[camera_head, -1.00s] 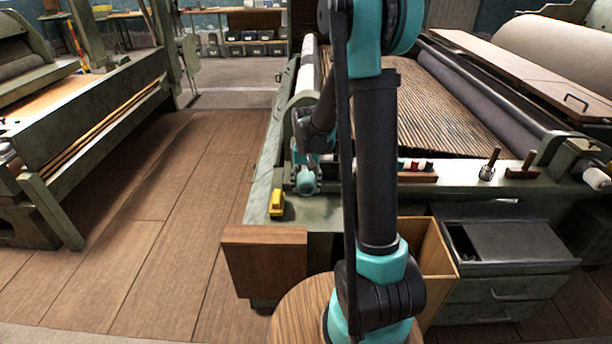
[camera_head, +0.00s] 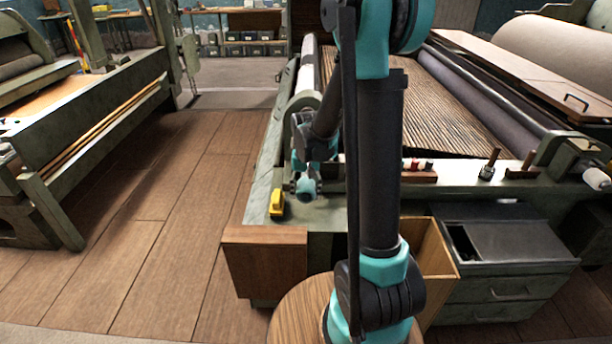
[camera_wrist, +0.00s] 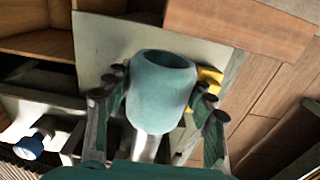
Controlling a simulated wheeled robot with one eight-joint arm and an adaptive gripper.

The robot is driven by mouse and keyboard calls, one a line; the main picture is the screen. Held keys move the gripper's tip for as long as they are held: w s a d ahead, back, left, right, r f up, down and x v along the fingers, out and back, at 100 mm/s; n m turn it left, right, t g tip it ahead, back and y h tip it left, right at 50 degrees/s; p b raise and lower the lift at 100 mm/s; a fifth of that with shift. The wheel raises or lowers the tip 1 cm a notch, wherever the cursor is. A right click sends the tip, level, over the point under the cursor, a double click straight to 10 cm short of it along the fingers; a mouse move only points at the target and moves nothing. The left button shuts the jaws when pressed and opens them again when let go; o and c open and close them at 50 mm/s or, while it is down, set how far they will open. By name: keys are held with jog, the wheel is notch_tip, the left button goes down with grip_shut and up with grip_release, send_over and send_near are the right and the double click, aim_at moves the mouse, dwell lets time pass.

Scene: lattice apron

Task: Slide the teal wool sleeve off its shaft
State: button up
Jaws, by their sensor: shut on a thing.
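The teal wool sleeve (camera_wrist: 160,95) is a thick, fuzzy tube in the middle of the wrist view. Its open end faces the top of that picture and looks hollow and empty. My gripper (camera_wrist: 161,84) is shut on it, with one finger on each side. A pale shaft (camera_wrist: 146,148) shows just below the sleeve's lower end, in line with it. I cannot tell whether its tip is still inside the sleeve.
A yellow object (camera_head: 277,204) stands on the machine's front left corner, and shows behind the right finger in the wrist view (camera_wrist: 209,76). A wooden block (camera_head: 265,262) juts out in front. The floor at left is clear.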

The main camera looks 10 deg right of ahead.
jog(key=shift+s+a, duration=0.15)
jog(key=shift+s, duration=0.7)
jog(key=shift+s+a, duration=0.15)
jog(key=shift+s, duration=0.7)
jog(key=shift+s+r, duration=0.1)
jog(key=shift+s, duration=0.05)
jog(key=shift+s+a+r, duration=0.2)
jog(key=shift+s+r, duration=0.5)
jog(key=shift+s, duration=0.25)
jog(key=shift+s+a+r, duration=0.2)
jog(key=shift+s+r, duration=0.5)
jog(key=shift+s, duration=0.2)
jog(key=shift+s, duration=0.1)
